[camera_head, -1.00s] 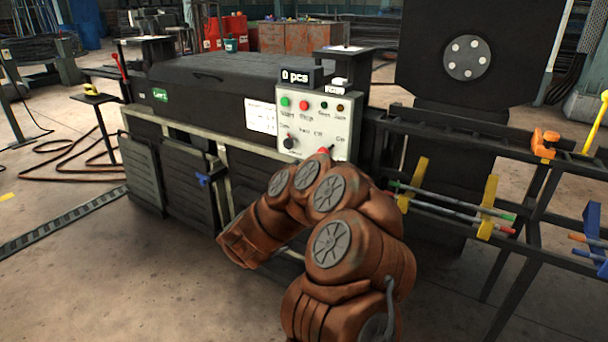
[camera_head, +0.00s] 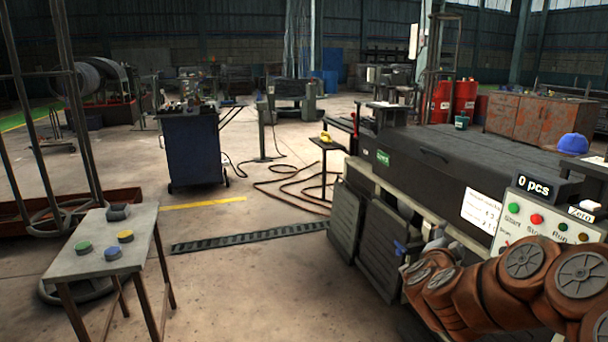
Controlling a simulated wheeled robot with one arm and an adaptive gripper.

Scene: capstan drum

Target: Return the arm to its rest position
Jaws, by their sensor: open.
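My rust-brown arm (camera_head: 500,290) is folded low at the right edge, in front of the dark machine (camera_head: 440,155) and its control panel. What looks like my gripper (camera_head: 433,238) shows as a small grey shape just above the arm's left end, in front of the machine's side. It is open, and I see nothing held in it. Its fingers are small and partly hidden by the arm.
The control panel (camera_head: 535,215) with coloured buttons and a "0 pcs" display (camera_head: 534,187) is close above the arm. A grey table (camera_head: 110,240) with coloured buttons stands at left. A blue cabinet (camera_head: 193,150) stands behind.

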